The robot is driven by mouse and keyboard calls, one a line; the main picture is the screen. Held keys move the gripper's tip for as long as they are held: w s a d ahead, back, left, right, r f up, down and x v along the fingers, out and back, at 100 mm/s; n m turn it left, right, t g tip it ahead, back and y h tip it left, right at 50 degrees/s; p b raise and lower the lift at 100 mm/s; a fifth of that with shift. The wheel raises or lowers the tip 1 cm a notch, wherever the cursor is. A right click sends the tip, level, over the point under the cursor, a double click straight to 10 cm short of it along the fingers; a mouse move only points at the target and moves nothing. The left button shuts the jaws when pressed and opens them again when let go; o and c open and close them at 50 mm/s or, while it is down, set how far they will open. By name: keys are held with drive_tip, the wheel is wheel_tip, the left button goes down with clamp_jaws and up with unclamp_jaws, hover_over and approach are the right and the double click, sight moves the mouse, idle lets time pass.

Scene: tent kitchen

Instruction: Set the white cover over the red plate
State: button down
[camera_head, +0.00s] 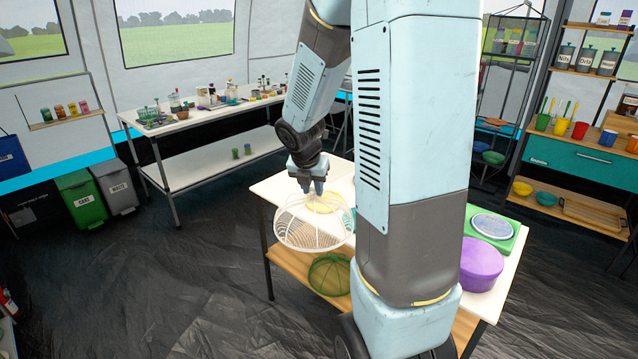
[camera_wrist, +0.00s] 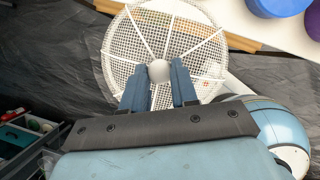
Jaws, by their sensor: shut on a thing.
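The white cover (camera_head: 313,226) is a mesh dome, held up in the air at the left end of the near table in the head view. It also shows in the wrist view (camera_wrist: 122,50), with a round white knob (camera_wrist: 157,72) at its middle. My gripper (camera_head: 312,190) is shut on the knob, and its two blue fingers (camera_wrist: 159,72) stand on either side of it in the wrist view. In the wrist view the cover hangs partly over the dark floor beside the table edge. I see no red plate in either view; my arm hides much of the tabletop.
The near table (camera_head: 272,188) carries a yellow item (camera_head: 325,203) behind the cover, and a purple container (camera_head: 481,266) and green board (camera_head: 512,242) at right. A green mesh cover (camera_head: 330,274) lies on its lower shelf. Dark floor (camera_head: 180,280) is open at left.

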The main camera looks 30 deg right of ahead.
drive_tip(key=shift+s+d+f+m, duration=0.2)
drive_tip(key=shift+d+m, duration=0.1)
drive_tip(key=shift+d, duration=0.35)
drive_tip(key=shift+w+a+f+m+g+h, duration=0.15)
drive_tip(key=shift+f+m, duration=0.15)
drive_tip(key=shift+f, duration=0.15)
drive_tip(key=shift+f+m+g+h, duration=0.1)
drive_tip(key=shift+f+m, duration=0.2)
drive_tip(key=shift+f, duration=0.1)
drive_tip(key=shift+w+a+f+m+g+h, duration=0.15)
drive_tip(key=shift+f+m, duration=0.15)
drive_tip(key=shift+f, duration=0.15)
drive_tip(key=w+a+f+m+g+y, duration=0.1)
drive_tip(key=a+f+m, duration=0.3)
drive_tip(key=f+m, duration=0.4)
drive_tip(key=w+a+f+m+g+y, duration=0.1)
drive_tip(key=w+a+f+m+g, duration=0.2)
drive_tip(key=f+m, duration=0.5)
drive_tip(key=w+a+f+m+g+y, duration=0.2)
drive_tip(key=a+f+m, duration=0.3)
drive_tip(key=f, duration=1.4)
drive_tip(key=m, duration=0.3)
drive_tip(key=shift+w+a+f+g, duration=0.2)
drive_tip(key=shift+w+a+g, duration=0.05)
drive_tip(key=shift+w+g, duration=0.15)
drive_tip(key=shift+s, duration=0.1)
